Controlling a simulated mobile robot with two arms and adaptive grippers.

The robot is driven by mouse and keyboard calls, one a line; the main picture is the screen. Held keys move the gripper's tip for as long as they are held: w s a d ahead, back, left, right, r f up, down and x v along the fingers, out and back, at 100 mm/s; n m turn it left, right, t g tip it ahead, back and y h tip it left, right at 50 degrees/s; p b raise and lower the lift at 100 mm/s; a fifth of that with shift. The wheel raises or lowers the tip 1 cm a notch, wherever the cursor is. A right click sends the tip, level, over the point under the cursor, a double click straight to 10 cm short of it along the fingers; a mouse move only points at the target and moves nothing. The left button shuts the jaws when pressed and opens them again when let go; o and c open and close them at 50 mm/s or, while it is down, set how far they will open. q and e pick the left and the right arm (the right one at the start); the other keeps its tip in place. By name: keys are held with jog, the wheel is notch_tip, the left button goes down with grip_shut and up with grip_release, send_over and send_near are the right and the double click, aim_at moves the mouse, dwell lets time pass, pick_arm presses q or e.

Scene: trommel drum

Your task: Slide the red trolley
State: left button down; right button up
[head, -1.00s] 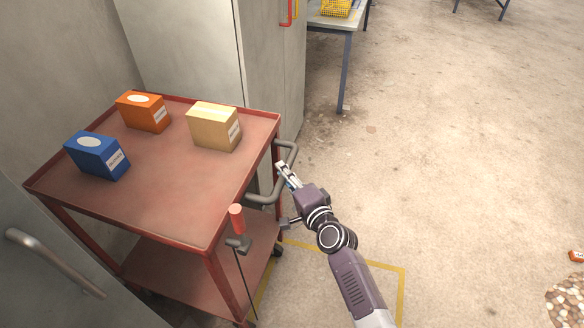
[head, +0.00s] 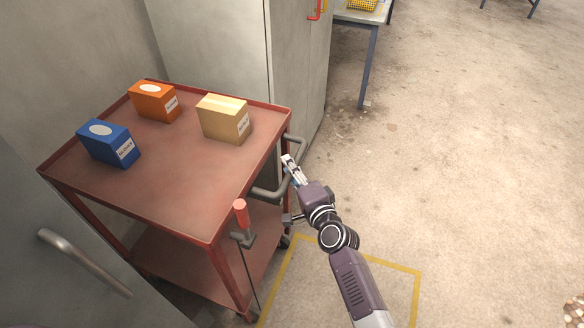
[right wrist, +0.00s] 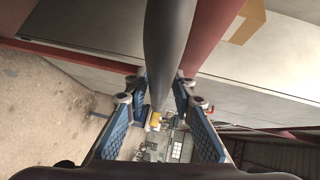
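The red trolley (head: 165,185) stands at left in the head view, against the grey cabinets. It has a flat top with a raised rim and a lower shelf. Its grey bar handle (head: 270,193) is on its right side. My right gripper (head: 288,160) is at this handle. In the right wrist view the grey handle (right wrist: 168,40) passes between the two fingers (right wrist: 158,105), which close in on both sides of it. My left gripper is not in view.
On the trolley top stand a blue box (head: 106,145), an orange box (head: 153,102) and a tan box (head: 223,120). A tall grey cabinet (head: 215,45) stands behind. A yellow floor marking (head: 418,295) lies at right. Open floor (head: 470,170) stretches right.

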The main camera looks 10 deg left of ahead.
jog(key=shift+o, duration=0.7)
jog(key=shift+s+d, duration=0.3)
jog(key=shift+s, duration=0.15)
jog(key=v, duration=1.1)
jog(key=shift+a+r, duration=0.1)
